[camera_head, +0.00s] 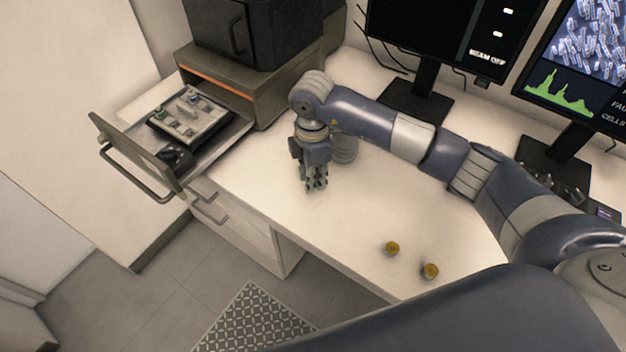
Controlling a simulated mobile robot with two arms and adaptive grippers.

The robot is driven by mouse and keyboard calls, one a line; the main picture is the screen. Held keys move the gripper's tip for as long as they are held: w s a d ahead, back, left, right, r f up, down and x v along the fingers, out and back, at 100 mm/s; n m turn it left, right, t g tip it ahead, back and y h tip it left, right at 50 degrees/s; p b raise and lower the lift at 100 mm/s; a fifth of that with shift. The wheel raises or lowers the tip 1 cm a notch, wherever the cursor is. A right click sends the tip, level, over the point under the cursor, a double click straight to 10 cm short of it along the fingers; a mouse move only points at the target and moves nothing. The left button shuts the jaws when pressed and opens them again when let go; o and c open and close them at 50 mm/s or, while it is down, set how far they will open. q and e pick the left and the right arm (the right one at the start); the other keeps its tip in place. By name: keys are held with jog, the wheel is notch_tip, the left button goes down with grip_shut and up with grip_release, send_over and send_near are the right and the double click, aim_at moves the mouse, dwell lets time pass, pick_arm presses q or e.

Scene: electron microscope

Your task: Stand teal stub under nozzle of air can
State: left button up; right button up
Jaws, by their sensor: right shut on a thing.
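My right gripper (316,184) points straight down over the white bench, left of the middle. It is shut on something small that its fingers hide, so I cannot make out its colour. I cannot pick out a teal stub for certain. I also cannot identify an air can or its nozzle. A grey rounded thing (345,150), partly covered by my right arm, stands just behind the gripper; I cannot tell what it is. My left gripper is not in view.
An open drawer (235,133) at left holds a tray (209,131) of small parts and a black object (175,156). Two gold-topped pieces (391,248) (430,271) stand near the bench's front edge. Monitors (433,38) stand behind. The bench front centre (345,225) is clear.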

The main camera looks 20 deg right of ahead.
notch_tip(320, 180, down, 2)
jog(key=shift+s+f, duration=0.1)
jog(key=shift+f, duration=0.35)
jog(key=o, duration=0.9)
jog(key=shift+r, duration=0.2)
notch_tip(320, 180, up, 12)
jog(key=shift+b, duration=0.55)
jog(key=shift+f, duration=0.1)
